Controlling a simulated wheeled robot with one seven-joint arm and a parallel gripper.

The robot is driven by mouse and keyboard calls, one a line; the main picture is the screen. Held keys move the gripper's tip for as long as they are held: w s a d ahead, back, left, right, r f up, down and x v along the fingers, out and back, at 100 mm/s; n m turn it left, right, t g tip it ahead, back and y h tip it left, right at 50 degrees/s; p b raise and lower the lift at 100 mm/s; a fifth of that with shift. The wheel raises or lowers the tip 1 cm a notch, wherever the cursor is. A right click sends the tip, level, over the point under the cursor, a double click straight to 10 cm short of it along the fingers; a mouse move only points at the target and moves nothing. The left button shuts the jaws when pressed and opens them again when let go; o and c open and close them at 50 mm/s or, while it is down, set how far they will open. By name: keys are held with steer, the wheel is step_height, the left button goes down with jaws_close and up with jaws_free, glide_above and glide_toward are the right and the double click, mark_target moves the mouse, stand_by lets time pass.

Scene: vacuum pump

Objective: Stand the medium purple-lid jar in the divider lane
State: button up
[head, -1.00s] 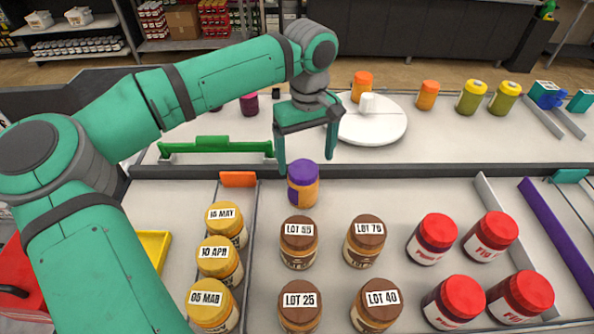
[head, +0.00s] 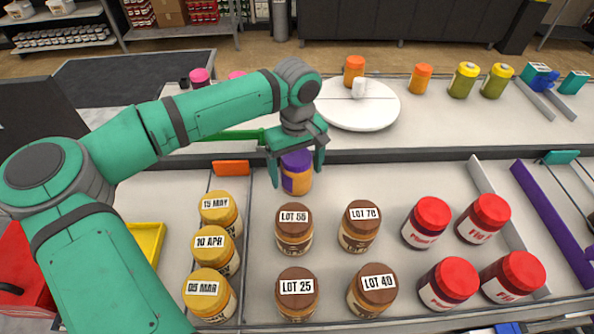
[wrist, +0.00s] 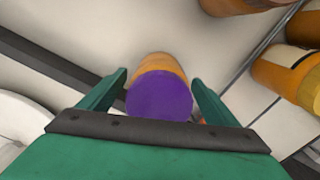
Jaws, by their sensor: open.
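The purple-lid jar (head: 297,175), with an orange-yellow body, stands upright on the near counter behind the brown-lid jars. My gripper (head: 296,179) is open and lowered over it, with one finger on each side of the jar. In the wrist view the round purple lid (wrist: 159,96) lies between my two fingers (wrist: 160,98); I cannot tell whether either finger touches it. A grey divider (head: 490,190) and a purple divider strip (head: 548,213) run along the right of the counter, with a bare lane between them.
Brown-lid jars (head: 294,229) stand in front, yellow-lid jars (head: 219,213) at left and red-lid jars (head: 427,222) at right. An orange block (head: 231,168) lies left of my gripper. A white turntable (head: 360,104) stands behind the dark ledge (head: 400,154).

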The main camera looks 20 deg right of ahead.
steer(key=shift+w+f, duration=0.1)
steer(key=shift+f, duration=0.7)
steer(key=shift+r, duration=0.1)
steer(key=c, duration=1.7)
